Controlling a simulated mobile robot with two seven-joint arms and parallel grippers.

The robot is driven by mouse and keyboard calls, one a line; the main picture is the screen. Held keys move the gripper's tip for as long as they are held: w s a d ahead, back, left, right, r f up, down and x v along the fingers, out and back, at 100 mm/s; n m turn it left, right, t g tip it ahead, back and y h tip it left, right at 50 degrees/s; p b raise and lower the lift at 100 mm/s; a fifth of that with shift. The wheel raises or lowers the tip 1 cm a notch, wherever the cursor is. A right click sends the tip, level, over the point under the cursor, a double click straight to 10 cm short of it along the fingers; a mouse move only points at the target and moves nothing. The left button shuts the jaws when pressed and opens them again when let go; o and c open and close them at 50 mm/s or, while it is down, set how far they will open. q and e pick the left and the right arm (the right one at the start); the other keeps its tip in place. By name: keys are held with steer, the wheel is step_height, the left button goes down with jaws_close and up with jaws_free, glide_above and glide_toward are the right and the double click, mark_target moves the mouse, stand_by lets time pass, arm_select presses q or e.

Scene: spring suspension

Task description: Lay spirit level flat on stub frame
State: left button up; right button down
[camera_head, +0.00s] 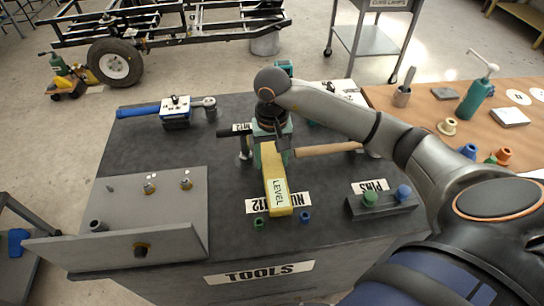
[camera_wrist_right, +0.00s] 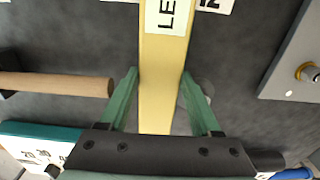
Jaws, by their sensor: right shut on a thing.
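The spirit level (camera_head: 276,188) is a yellow bar with a white LEVEL label, seen over the dark tool table (camera_head: 140,150). My right gripper (camera_head: 268,146) has its green fingers on both sides of the bar and is shut on it. In the right wrist view the level (camera_wrist_right: 163,75) runs between the two green fingertips (camera_wrist_right: 160,90). I cannot tell whether the bar touches the table. The stub frame is not clearly identifiable in these views. My left gripper is not in view.
A grey panel (camera_head: 180,235) with fittings stands at the table's left. A wooden handle (camera_head: 325,149) lies close right of the gripper. A PINS block (camera_head: 382,206) holds green and blue parts. A blue-handled tool (camera_head: 138,110) lies at the back left.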

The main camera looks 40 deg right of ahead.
steer(key=shift+f, duration=0.15)
steer(key=shift+c, duration=0.5)
jaws_free()
